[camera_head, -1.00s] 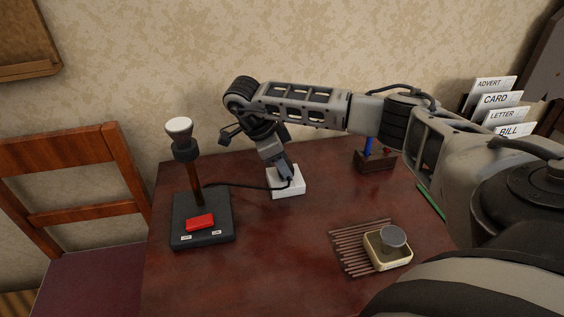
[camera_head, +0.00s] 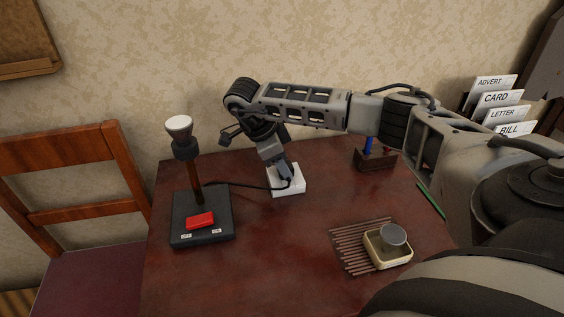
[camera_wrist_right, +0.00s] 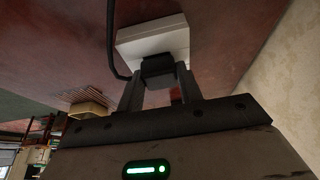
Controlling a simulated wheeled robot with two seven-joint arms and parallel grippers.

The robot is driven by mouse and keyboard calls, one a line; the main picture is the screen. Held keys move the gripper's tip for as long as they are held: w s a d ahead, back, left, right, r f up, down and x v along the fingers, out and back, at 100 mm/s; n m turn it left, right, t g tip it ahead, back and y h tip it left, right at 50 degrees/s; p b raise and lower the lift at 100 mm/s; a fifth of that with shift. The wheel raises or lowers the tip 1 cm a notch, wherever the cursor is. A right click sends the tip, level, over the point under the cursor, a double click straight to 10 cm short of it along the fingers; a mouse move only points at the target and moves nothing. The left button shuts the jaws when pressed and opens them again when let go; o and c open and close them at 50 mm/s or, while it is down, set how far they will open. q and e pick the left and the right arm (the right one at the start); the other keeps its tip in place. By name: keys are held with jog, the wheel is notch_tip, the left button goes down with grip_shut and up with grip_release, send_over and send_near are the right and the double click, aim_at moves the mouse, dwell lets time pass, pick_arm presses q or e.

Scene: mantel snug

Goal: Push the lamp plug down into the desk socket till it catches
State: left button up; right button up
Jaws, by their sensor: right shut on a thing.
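The white desk socket (camera_head: 289,187) sits on the dark red desk, right of the lamp. The lamp (camera_head: 187,170) has a black base, a red switch, a brown stem and a white bulb on top. A black cord (camera_head: 240,186) runs from its base to the plug. My right gripper (camera_head: 285,177) points down over the socket. In the right wrist view its fingers (camera_wrist_right: 159,88) are shut on the black plug (camera_wrist_right: 158,68), which is against the socket's face (camera_wrist_right: 152,38). How deep the plug sits is hidden. My left gripper is not in view.
A slatted mat (camera_head: 347,250) with a cream dish (camera_head: 388,257) lies at the front right. A brown holder (camera_head: 376,160) stands at the back right. A rack of labelled cards (camera_head: 500,99) is beyond my arm. A chair (camera_head: 75,190) stands left. The desk's front middle is clear.

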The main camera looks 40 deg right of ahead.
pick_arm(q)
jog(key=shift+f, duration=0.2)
pick_arm(e)
jog(key=shift+f, duration=0.35)
jog(key=o, duration=1.2)
jog(key=shift+c, duration=0.2)
pick_arm(q)
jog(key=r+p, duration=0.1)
jog(key=p, duration=0.1)
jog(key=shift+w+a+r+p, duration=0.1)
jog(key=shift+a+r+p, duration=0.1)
jog(key=shift+p, duration=0.15)
pick_arm(e)
jog(key=v, duration=1.6)
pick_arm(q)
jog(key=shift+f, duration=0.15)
